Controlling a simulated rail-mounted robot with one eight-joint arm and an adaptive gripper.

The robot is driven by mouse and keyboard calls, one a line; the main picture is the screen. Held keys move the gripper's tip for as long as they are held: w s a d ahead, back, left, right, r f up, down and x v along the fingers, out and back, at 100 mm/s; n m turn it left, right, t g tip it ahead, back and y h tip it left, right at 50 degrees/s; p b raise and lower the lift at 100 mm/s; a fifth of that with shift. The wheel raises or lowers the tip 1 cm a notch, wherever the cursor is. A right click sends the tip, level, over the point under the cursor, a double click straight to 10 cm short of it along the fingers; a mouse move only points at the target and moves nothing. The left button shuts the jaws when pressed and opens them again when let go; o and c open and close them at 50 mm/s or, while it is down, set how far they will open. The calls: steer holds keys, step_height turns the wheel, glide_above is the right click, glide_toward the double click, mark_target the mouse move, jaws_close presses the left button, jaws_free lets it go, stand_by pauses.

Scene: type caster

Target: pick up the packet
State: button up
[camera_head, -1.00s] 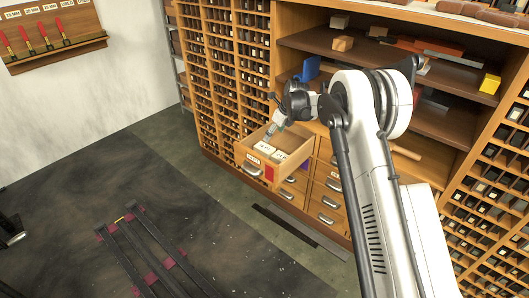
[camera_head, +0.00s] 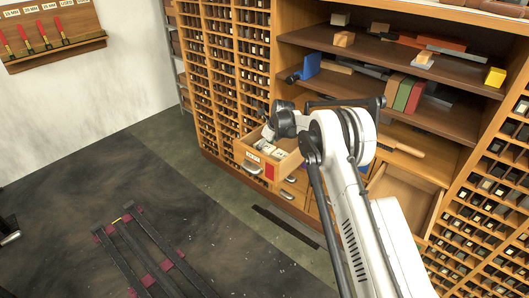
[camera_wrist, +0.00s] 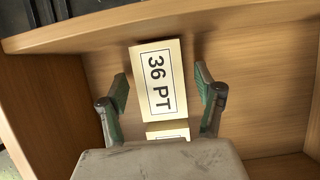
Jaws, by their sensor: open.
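A cream packet labelled "36 PT" (camera_wrist: 157,82) lies in an open wooden drawer (camera_wrist: 255,70) in the wrist view. A second cream packet (camera_wrist: 168,131) lies behind it, mostly hidden by my gripper's body. My gripper (camera_wrist: 163,92) is open, with one green-padded finger on each side of the packets and a gap on both sides of the "36 PT" packet. In the head view my gripper (camera_head: 266,137) reaches down into the open drawer (camera_head: 258,165), and its fingers are hard to make out. Pale packets (camera_head: 270,150) show beside it.
Drawer walls stand close around my gripper. A second open drawer (camera_head: 400,190), seemingly empty, is to the right behind my arm. The floor at left has dark rails (camera_head: 150,250).

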mark_target(265, 146)
steer(key=shift+f, duration=0.1)
jaws_close()
stand_by(0.4)
step_height(265, 146, up, 18)
steer(key=p, duration=0.4)
